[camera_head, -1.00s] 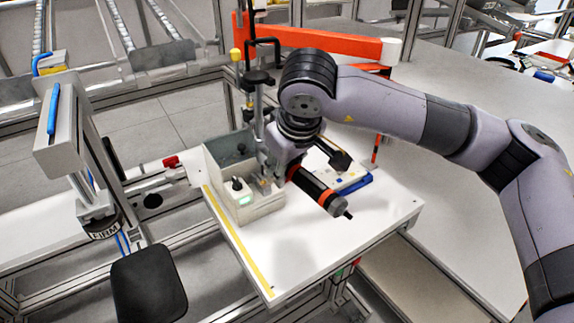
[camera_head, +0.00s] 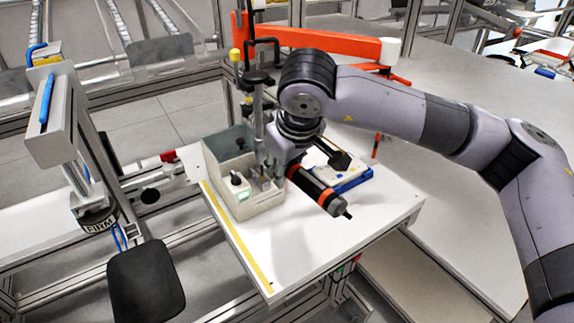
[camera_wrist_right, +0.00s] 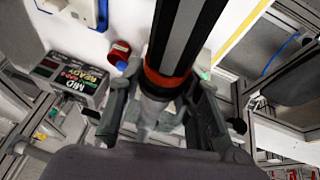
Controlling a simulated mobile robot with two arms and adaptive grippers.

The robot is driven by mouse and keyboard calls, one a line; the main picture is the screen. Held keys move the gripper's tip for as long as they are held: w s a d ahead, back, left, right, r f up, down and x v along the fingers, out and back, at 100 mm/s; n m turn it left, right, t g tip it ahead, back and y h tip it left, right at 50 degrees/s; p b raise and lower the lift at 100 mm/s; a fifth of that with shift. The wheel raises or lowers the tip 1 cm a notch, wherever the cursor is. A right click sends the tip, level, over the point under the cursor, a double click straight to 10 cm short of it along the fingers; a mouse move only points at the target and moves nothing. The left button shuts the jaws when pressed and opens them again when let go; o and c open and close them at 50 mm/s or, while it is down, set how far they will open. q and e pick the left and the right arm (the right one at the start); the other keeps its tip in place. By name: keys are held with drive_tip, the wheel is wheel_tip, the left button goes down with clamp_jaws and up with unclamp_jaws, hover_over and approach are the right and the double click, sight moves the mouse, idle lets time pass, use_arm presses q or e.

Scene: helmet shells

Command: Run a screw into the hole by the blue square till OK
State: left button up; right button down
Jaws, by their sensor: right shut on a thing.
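In the head view my right gripper (camera_head: 287,165) is shut on a black screwdriver with orange bands (camera_head: 321,192). The driver is tilted, its dark tip pointing down and right above bare white tabletop. In the right wrist view the fingers (camera_wrist_right: 160,112) close around the driver's lower body (camera_wrist_right: 180,40). A white part in a blue-edged fixture (camera_head: 352,179) lies behind the driver, apart from it and partly hidden by the arm. The blue square, its hole and any screw on the tip cannot be made out. My left gripper is not in view.
A grey box with compartments and a green light (camera_head: 262,204) stands left of the driver. A display box reading READY (camera_wrist_right: 75,80) and a red button (camera_wrist_right: 120,48) show in the wrist view. The tabletop's front (camera_head: 300,250) is clear. An orange beam (camera_head: 340,42) spans behind.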

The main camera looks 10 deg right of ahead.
drive_tip(key=shift+f, duration=0.25)
drive_tip(key=shift+r, duration=0.1)
idle(0.3)
drive_tip(key=shift+r+p, duration=0.8)
drive_tip(key=shift+r, duration=0.7)
drive_tip(key=shift+r+p, duration=0.85)
drive_tip(key=shift+r, duration=0.65)
drive_tip(key=w+d+b, duration=0.1)
drive_tip(key=d, duration=0.8)
drive_tip(key=shift+b, duration=0.3)
drive_tip(key=shift+w+d, duration=0.15)
